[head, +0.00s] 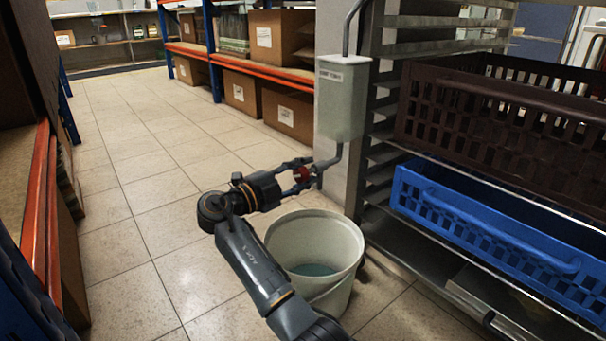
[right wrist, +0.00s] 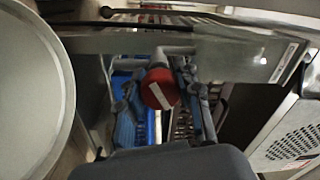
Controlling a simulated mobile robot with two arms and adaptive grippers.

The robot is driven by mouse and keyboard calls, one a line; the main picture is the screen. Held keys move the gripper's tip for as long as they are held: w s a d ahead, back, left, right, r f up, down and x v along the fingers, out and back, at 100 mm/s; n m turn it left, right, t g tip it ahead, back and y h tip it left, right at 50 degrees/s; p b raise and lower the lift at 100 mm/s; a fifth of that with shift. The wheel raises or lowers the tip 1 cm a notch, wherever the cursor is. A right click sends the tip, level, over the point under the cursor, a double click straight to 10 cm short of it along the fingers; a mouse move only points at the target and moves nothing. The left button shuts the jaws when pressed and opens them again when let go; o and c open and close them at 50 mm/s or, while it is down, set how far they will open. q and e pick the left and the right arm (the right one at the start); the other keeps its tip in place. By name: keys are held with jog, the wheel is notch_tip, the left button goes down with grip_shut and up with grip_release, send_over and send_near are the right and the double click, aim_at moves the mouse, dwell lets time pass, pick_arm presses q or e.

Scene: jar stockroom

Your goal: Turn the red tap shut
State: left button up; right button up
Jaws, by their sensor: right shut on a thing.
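The red tap (head: 301,175) sits on a pipe that runs below a pale grey box (head: 342,100) on the pillar. In the right wrist view the red tap (right wrist: 160,88) is a round knob with a white bar lying diagonally across it. My right gripper (head: 299,174) is shut on the red tap, with one finger on each side of it in the wrist view. A white bucket (head: 345,285) stands on the floor below the tap, with bluish liquid inside. The gripper partly hides the tap in the head view. My left gripper is not in view.
A rack to the right holds a brown crate (head: 490,115) above a blue crate (head: 485,222). Shelves with cardboard boxes (head: 275,38) stand behind. The tiled floor (head: 130,190) to the left is clear. In the wrist view, a pale round surface fills the left edge.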

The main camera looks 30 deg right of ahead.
jog(key=m, duration=0.5)
jog(key=shift+m+g, duration=0.4)
dwell(0.3)
jog(key=o, duration=1.2)
jog(key=s+a, duration=0.1)
jog(key=a, duration=1.1)
jog(key=shift+f, duration=0.3)
